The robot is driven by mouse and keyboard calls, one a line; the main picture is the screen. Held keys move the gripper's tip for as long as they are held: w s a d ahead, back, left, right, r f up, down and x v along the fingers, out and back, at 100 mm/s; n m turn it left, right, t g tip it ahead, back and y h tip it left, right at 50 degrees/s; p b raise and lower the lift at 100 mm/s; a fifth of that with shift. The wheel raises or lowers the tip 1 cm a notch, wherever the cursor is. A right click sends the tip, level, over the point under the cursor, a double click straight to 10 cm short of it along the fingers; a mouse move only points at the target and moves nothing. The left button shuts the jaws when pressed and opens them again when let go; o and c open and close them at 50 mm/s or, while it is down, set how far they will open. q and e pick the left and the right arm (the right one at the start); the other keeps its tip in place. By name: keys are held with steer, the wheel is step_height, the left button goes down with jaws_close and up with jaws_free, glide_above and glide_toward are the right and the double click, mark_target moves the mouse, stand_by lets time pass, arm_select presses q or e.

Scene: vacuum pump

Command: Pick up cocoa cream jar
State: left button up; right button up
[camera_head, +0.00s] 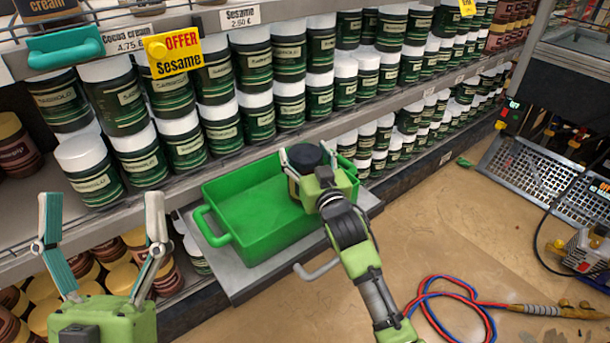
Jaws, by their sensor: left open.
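A "Cocoa cream" price card (127,37) hangs on the upper shelf edge, above dark green jars with white lids (92,170). Brown jars with tan lids stand at the far left (14,148) and on the bottom shelf (122,280). I cannot tell which jars are cocoa cream. My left gripper (101,222) is open and empty, fingers upright and wide apart, in front of the lower shelves. My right gripper (305,160) is at the right end of the green basket, its fingers around a dark-lidded jar (293,188) with a brownish side, mostly hidden by the gripper.
The green basket (225,236) sits on a grey platform (236,280) before the shelves. A yellow "Offer Sesame" sign (173,55) and a teal clip (65,47) jut from the shelf edge. Red and blue hoses (430,292) lie on the floor at right, near a metal grate (540,180).

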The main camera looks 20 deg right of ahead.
steer(key=c, duration=1.2)
steer(key=shift+r, duration=0.2)
steer(key=shift+c, duration=1.3)
